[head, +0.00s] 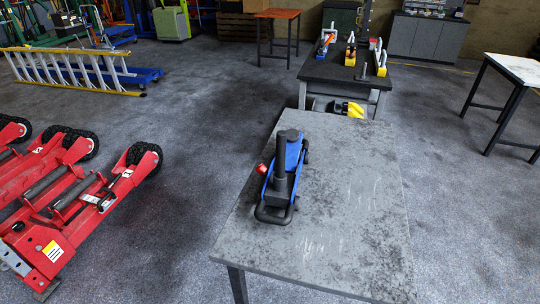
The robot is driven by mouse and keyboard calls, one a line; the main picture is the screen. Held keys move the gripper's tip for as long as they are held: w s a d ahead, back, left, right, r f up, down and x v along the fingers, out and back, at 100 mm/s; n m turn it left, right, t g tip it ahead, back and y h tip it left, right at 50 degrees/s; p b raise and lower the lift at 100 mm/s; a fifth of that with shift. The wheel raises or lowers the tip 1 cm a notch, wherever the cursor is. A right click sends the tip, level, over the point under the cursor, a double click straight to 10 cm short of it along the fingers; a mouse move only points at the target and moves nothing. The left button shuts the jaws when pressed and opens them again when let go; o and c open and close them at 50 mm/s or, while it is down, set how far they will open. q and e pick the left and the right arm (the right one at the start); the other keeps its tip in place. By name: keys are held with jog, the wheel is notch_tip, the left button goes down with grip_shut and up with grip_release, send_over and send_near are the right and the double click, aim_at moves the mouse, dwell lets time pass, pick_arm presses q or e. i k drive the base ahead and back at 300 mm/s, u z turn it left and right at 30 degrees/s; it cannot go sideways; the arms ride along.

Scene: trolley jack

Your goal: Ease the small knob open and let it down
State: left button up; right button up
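A blue and black trolley jack (284,172) stands on the worn grey table (345,215), left of its middle. Its black handle socket points up and its black loop handle (273,214) faces the near side. A small red knob (261,168) sticks out at the jack's left side. Whether the knob is turned open or closed cannot be told. The height of the jack's lifting arm is hard to judge from here. Neither of my grippers is in the head view, and nothing touches the jack.
Right of the jack the table top is bare. Behind it stands a dark bench (345,72) with several tools. Red wheeled equipment (75,195) is on the floor at the left, and a yellow ladder (70,72) lies farther back. A white-topped table (520,68) stands at the right.

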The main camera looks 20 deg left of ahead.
aim_at(261, 169)
jog(key=i, duration=0.45)
jog(key=u, duration=0.75)
